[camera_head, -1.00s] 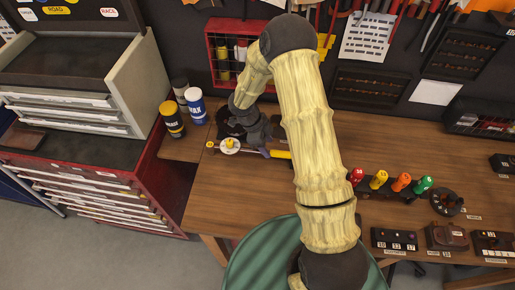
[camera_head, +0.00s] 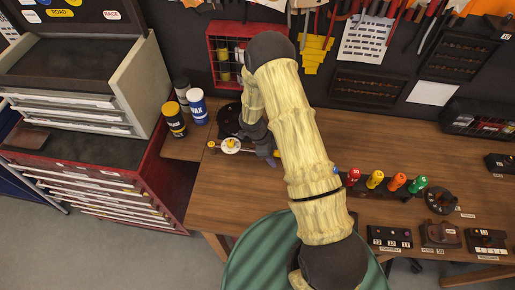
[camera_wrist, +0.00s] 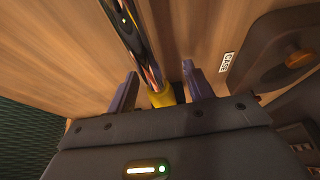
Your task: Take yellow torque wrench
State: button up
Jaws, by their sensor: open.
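The yellow torque wrench (camera_head: 231,146) lies on the wooden bench at the left, with a round white dial and yellow parts. In the wrist view its shiny shaft (camera_wrist: 140,40) and a yellow section (camera_wrist: 161,98) run between my fingers. My gripper (camera_wrist: 158,88) is open, with one purple-grey finger on each side of the wrench. I cannot tell whether either finger touches it. In the head view my gripper (camera_head: 272,155) is low at the wrench's right part, and my arm and gripper hide much of that end.
A black-and-yellow can (camera_head: 173,120) and a blue-and-white wax can (camera_head: 196,106) stand behind the wrench. A red wire rack (camera_head: 212,62) is at the back. Several coloured-handle tools stand in a holder (camera_head: 385,190) to the right.

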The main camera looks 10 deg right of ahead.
dwell(0.4)
grip_shut()
jog(key=shift+r, duration=0.15)
notch_tip(320, 180, up, 10)
jog(key=b, duration=0.2)
jog(key=shift+b, duration=0.4)
dwell(0.5)
